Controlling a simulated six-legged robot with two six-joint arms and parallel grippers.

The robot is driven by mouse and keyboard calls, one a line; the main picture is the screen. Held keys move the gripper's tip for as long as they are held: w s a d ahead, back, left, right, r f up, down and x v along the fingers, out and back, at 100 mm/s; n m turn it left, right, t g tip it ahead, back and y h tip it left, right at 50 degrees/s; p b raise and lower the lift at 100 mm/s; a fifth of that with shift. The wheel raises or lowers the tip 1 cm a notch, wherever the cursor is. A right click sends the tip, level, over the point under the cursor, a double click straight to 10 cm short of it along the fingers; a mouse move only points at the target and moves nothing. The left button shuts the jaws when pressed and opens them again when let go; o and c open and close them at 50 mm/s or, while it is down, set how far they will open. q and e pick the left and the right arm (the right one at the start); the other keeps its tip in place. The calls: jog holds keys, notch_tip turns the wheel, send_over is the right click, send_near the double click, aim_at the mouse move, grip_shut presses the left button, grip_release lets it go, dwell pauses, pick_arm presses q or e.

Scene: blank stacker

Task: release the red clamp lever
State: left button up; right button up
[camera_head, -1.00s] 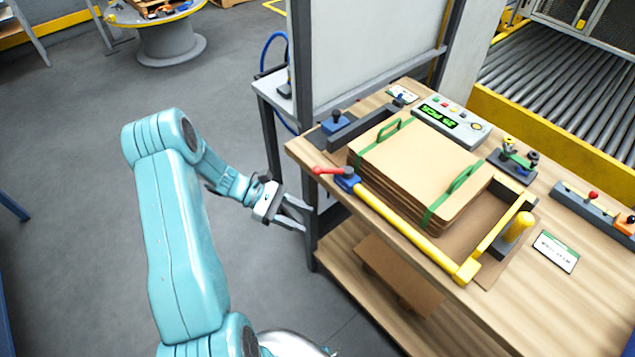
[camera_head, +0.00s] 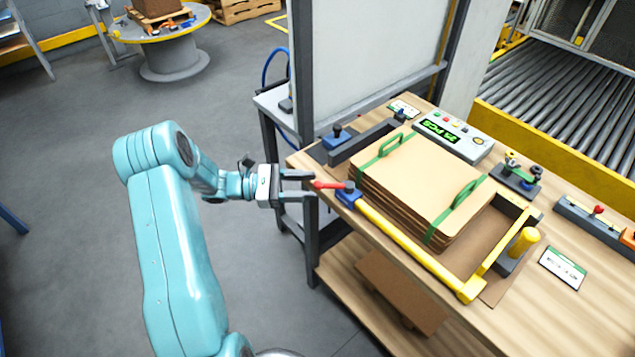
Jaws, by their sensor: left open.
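The red clamp lever (camera_head: 330,185) sticks out to the left from its blue clamp base (camera_head: 348,196), at the left end of the yellow bar (camera_head: 400,244) on the workbench. My left gripper (camera_head: 312,184) is open just left of the lever and points right. In the picture its two fingers lie above and below the lever's free end. I cannot tell whether they touch it. My right gripper is not in view.
A stack of brown cardboard blanks (camera_head: 420,182) with green straps sits behind the yellow bar. A counter box (camera_head: 452,137) stands at the back. A grey-white panel (camera_head: 370,50) rises behind the bench's left side. Open floor lies left of the bench (camera_head: 480,320).

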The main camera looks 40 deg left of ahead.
aim_at(317, 184)
pick_arm(q)
jog(key=shift+x, duration=1.7)
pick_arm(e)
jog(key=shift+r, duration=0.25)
pick_arm(q)
grip_shut()
jog(key=shift+a, duration=0.15)
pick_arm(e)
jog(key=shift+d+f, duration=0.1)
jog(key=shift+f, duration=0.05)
